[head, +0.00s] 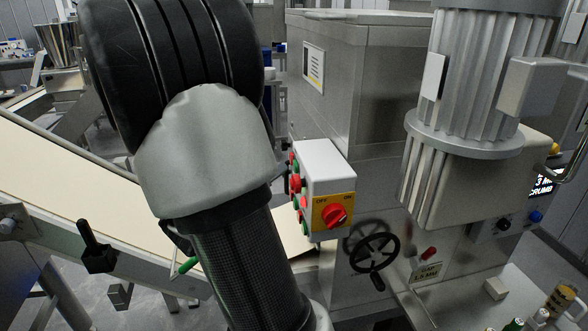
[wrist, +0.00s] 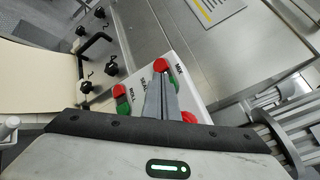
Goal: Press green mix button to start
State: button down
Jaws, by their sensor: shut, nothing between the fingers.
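The control box (head: 322,165) stands beside the conveyor in the head view, with red and green buttons on its left face and a red rotary switch (head: 335,215) on a yellow plate. In the wrist view, its button panel (wrist: 141,82) carries printed labels, one reading MIX near a red button (wrist: 160,65). The green mix button is mostly or wholly hidden behind my fingers. My gripper (wrist: 162,82) is shut and empty, its tips over the panel near the MIX label. I cannot tell whether they touch it. In the head view my arm hides the gripper.
Another red button (wrist: 119,90) and a green button (wrist: 123,106) sit left of my fingers. A black handwheel (head: 374,252) is below the box. A pale conveyor belt (head: 60,160) runs at left, and a steel machine (head: 365,80) stands behind.

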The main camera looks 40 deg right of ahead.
jog(key=shift+a, duration=0.1)
jog(key=w+a, duration=0.1)
jog(key=a+b, duration=0.1)
jog(key=w+a, duration=0.1)
jog(key=a, duration=0.1)
jog(key=shift+w, duration=0.3)
dwell(0.7)
